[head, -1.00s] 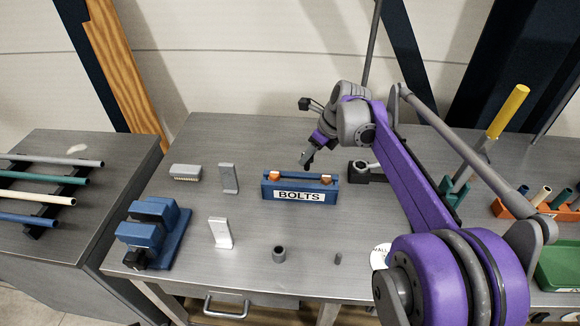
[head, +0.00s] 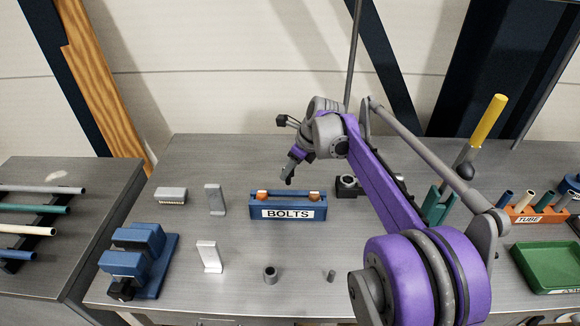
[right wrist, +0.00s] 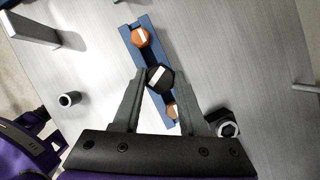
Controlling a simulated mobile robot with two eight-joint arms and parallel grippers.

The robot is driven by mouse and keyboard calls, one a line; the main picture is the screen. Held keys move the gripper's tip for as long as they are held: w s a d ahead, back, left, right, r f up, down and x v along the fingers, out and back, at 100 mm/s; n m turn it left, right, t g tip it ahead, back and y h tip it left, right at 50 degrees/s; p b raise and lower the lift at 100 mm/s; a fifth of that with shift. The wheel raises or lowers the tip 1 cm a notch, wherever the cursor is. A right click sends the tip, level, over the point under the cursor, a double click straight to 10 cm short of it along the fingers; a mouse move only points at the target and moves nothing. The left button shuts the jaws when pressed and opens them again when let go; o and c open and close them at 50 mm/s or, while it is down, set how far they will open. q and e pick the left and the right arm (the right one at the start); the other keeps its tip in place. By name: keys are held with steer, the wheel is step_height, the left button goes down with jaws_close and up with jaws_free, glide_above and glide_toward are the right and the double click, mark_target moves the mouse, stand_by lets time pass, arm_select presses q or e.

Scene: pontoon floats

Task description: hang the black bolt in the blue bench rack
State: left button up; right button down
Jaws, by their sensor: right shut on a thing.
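The blue bench rack (head: 265,213) labelled BOLTS stands near the middle of the bench. It holds two orange-headed bolts, the left one (head: 262,195) and the right one (head: 314,196), with a gap between them. The rack also shows in the right wrist view (right wrist: 141,24). My right gripper (head: 289,180) is above and just behind the rack's middle. In the right wrist view it is shut on the black bolt (right wrist: 160,79), whose hexagonal head shows between the fingertips. The bolt's shank is hidden there, and I cannot tell its height over the rack. My left gripper is not in view.
Two light upright brackets (head: 215,199) (head: 209,256) and a blue vise (head: 140,262) stand left of the rack. A grey ring (head: 270,274) and a small peg (head: 331,276) stand in front. A black fixture (head: 347,187) sits close behind on the right.

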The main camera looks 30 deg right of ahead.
mark_target(293, 176)
steer(key=shift+f+b, duration=0.9)
steer(key=shift+f, duration=1.25)
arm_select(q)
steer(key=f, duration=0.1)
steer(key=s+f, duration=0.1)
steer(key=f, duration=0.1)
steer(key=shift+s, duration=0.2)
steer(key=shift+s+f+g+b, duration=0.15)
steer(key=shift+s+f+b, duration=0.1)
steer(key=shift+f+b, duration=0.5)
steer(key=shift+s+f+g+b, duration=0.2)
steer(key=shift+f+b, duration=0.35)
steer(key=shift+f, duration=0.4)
arm_select(e)
steer(key=shift+f, duration=2.45)
steer(key=shift+c, duration=1.8)
jaws_free()
steer(key=shift+s+r, duration=0.1)
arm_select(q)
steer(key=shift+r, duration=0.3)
arm_select(e)
steer(key=v, duration=1)
steer(key=shift+r, duration=0.25)
